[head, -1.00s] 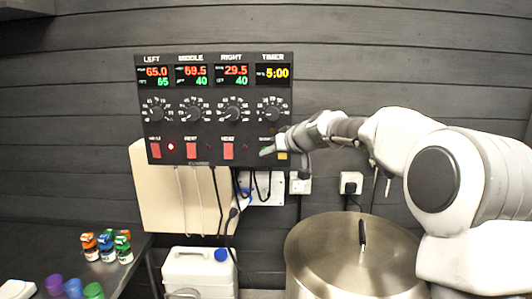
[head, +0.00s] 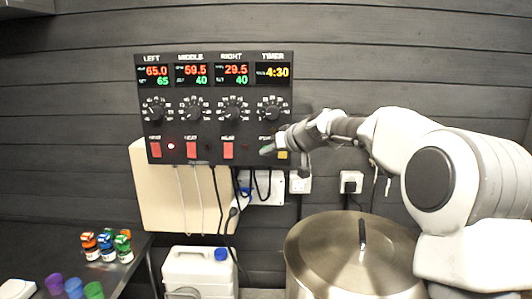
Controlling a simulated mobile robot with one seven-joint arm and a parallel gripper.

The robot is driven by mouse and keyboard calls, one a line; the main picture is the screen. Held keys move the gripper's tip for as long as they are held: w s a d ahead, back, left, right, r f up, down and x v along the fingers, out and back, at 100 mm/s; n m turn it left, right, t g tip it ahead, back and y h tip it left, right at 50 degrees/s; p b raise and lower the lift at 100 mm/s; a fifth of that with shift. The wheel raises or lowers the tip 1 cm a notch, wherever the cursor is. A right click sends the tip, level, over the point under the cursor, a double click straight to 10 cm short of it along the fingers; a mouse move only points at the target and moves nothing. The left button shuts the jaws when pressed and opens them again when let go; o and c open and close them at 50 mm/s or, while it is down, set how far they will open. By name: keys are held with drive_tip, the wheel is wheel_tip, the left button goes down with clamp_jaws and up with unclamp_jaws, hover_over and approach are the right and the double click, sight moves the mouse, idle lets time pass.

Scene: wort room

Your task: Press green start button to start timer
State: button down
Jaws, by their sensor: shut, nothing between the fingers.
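The black control panel (head: 215,133) hangs on the wall with displays, dials and switches under the labels LEFT, MIDDLE, RIGHT and TIMER. The timer display (head: 273,72) reads 4:30 in yellow. The green start button (head: 266,150) is a small greenish patch low in the timer column, partly covered by my fingers. A yellow button (head: 282,155) sits just right of it. My gripper (head: 276,146) is shut and empty, reaching in from the right with its fingertips at the green button. I cannot tell whether they touch it.
Three red switches, one of them the left switch (head: 155,150), line the panel's bottom. A lidded steel pot (head: 335,255) stands below my arm. A white jerrycan (head: 200,268) stands left of it. Cables hang under the panel. Small bottles (head: 107,246) and coloured cups (head: 74,288) stand on the left table.

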drive_tip(key=shift+s+b, duration=0.7)
drive_tip(key=shift+b, duration=0.05)
drive_tip(key=shift+s+b, duration=2.5)
